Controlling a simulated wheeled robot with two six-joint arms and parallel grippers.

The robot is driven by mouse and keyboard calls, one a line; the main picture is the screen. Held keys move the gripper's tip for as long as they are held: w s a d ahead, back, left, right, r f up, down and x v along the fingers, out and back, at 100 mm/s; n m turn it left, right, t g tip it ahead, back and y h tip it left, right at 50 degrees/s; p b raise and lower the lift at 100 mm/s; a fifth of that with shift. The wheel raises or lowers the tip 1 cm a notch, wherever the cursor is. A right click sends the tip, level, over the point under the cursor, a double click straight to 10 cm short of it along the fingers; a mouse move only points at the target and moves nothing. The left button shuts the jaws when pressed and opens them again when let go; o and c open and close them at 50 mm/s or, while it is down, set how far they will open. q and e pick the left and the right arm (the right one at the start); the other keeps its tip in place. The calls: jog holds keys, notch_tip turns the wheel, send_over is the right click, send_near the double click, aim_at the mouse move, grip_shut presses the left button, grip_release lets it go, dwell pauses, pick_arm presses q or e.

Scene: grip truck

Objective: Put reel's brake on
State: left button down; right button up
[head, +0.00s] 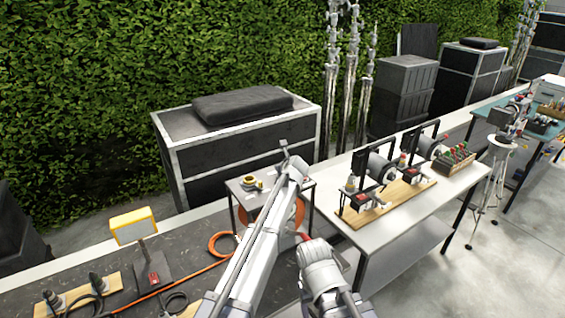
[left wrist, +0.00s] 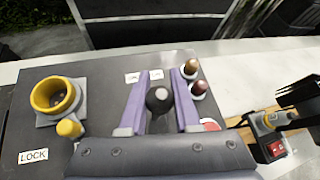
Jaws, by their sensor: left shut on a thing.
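In the left wrist view a round black knob (left wrist: 158,98) stands between the two purple fingers of my left gripper (left wrist: 160,74), which is shut on it. Small white labels near the fingertips are too small to read. In the head view my left arm reaches over a small grey-topped stand (head: 238,187) and largely hides the knob's place. Part of an orange reel (head: 247,218) shows below the stand top, behind the arm. My right gripper cannot be made out.
On the panel are a yellow ring (left wrist: 55,95), a yellow knob (left wrist: 70,128), a LOCK label (left wrist: 33,156) and two brownish knobs (left wrist: 195,78). A white table (head: 428,205) with reel-like drums (head: 380,168) stands right. An orange cable (head: 190,277) crosses the dark bench.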

pick_arm(q)
jog(key=shift+w+a, duration=0.1)
jog(key=shift+w, duration=0.05)
dwell(0.4)
jog(key=c, duration=0.6)
grip_release()
jog(key=p+v, duration=0.4)
jog(key=v, duration=0.4)
jog(key=shift+a+p, duration=0.1)
jog(key=shift+p, duration=0.3)
jog(key=shift+w, duration=0.1)
jog(key=shift+c, duration=0.3)
